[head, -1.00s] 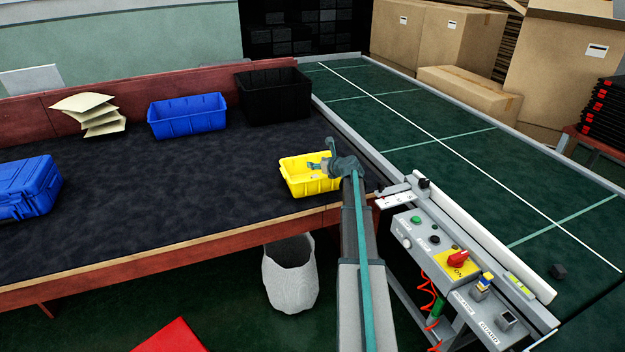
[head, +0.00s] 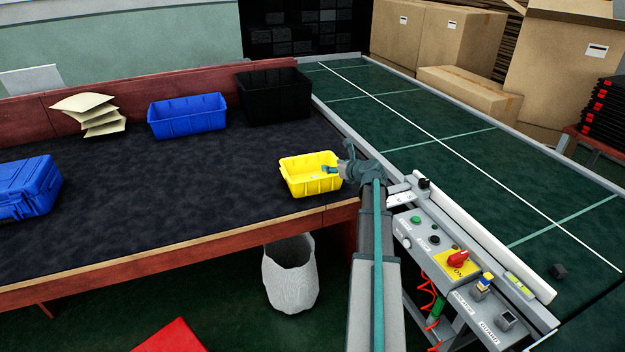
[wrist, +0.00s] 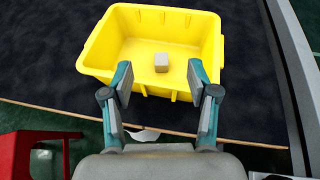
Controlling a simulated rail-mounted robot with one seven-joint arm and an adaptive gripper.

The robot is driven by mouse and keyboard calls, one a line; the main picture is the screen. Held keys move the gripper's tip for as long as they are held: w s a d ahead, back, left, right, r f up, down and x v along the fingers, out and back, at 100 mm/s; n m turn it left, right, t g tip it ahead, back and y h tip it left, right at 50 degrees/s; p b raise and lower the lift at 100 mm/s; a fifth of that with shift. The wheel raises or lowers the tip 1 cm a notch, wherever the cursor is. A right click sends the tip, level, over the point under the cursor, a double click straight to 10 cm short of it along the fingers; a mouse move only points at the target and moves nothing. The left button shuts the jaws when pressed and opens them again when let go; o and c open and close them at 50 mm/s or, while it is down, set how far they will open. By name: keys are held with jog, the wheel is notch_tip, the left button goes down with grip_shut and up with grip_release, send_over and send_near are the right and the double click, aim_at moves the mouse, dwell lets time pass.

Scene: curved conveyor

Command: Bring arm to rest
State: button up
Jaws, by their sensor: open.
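My gripper (wrist: 160,88) is open and empty in the wrist view, its two fingers spread apart in front of the near wall of a yellow bin. In the head view my gripper (head: 334,169) is at the right edge of the yellow bin (head: 300,185), which sits on the dark table top near its front right corner. In the wrist view the yellow bin (wrist: 100,52) holds a small grey-beige cube (wrist: 161,62) on its floor. My arm reaches up from the bottom of the head view.
A blue bin (head: 188,122), a black bin (head: 275,105) and a blue case (head: 28,190) stand on the table. A green conveyor (head: 420,110) runs at right, with a control panel (head: 440,240) at its near edge. A white waste bin (head: 290,285) stands below the table.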

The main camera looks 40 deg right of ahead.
jog(key=s+a+f+n+g+y, duration=0.1)
jog(key=s+a+f+n+g, duration=0.4)
jog(key=a+f+n, duration=0.45)
jog(key=s+a+f+n+g+y, duration=0.2)
jog(key=s+a+f+n, duration=0.5)
jog(key=a+f, duration=0.4)
jog(key=s+a+f+n+g+y, duration=0.1)
jog(key=s+a+f+n+g, duration=0.3)
jog(key=s+a+f+n, duration=0.6)
jog(key=s+a+f+n+g+h, duration=0.1)
jog(key=s+a+f+n+g, duration=0.2)
jog(key=s, duration=0.6)
jog(key=s+a+f+n+g+h, duration=0.1)
jog(key=s+a+f+n+g, duration=0.2)
jog(key=s+a+f, duration=0.4)
jog(key=s+a+f+n+g, duration=0.3)
jog(key=s+a+f+n, duration=0.1)
jog(key=s+a, duration=0.6)
jog(key=s+f, duration=0.1)
jog(key=s, duration=0.2)
jog(key=shift+h, duration=0.4)
